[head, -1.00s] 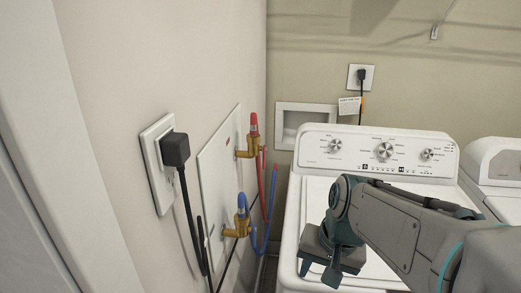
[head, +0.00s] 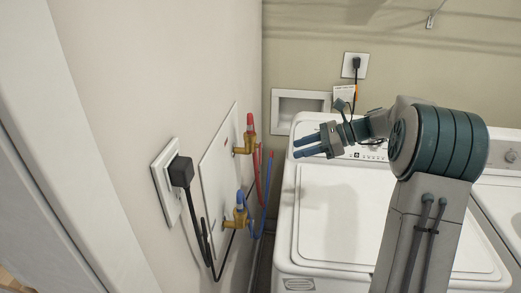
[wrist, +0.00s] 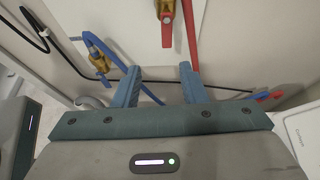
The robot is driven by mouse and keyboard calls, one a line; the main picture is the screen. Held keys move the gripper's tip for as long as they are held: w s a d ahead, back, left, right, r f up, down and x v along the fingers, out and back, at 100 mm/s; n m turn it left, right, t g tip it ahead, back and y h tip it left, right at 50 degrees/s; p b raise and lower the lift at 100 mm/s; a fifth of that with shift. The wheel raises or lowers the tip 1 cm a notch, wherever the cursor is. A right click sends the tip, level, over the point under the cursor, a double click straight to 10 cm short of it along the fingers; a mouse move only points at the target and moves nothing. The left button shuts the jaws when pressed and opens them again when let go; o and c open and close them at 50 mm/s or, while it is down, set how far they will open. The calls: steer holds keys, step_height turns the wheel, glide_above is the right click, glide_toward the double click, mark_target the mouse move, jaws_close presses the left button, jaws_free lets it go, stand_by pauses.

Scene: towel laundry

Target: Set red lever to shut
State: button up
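The red lever (head: 250,122) points up from the upper brass valve (head: 242,147) on the white wall panel (head: 217,160). In the wrist view, the red lever (wrist: 166,32) is at the top, just beyond the fingers, with part of its brass valve cut off by the frame edge. My gripper (head: 297,147) is right of the lever in the head view, above the washer, with its fingers toward the wall. In the wrist view, my gripper (wrist: 157,72) has its two blue fingers apart with nothing between them. It does not touch the lever.
A blue lever (head: 240,198) is on a lower brass valve. Red hose (head: 269,170) and blue hose (head: 262,210) hang beside the valves. A black plug (head: 181,171) with a cable is nearer on the wall. The white washer (head: 330,250) stands below my arm.

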mark_target(260, 163)
steer(key=shift+m, duration=0.3)
steer(key=p+x, duration=0.1)
steer(key=x, duration=0.3)
steer(key=w+p+x, duration=0.1)
steer(key=x, duration=0.4)
steer(key=p+x, duration=0.1)
steer(key=x, duration=0.3)
steer(key=shift+w+a+r, duration=0.2)
steer(key=shift+r, duration=0.1)
steer(key=shift+y, duration=0.3)
jaws_close()
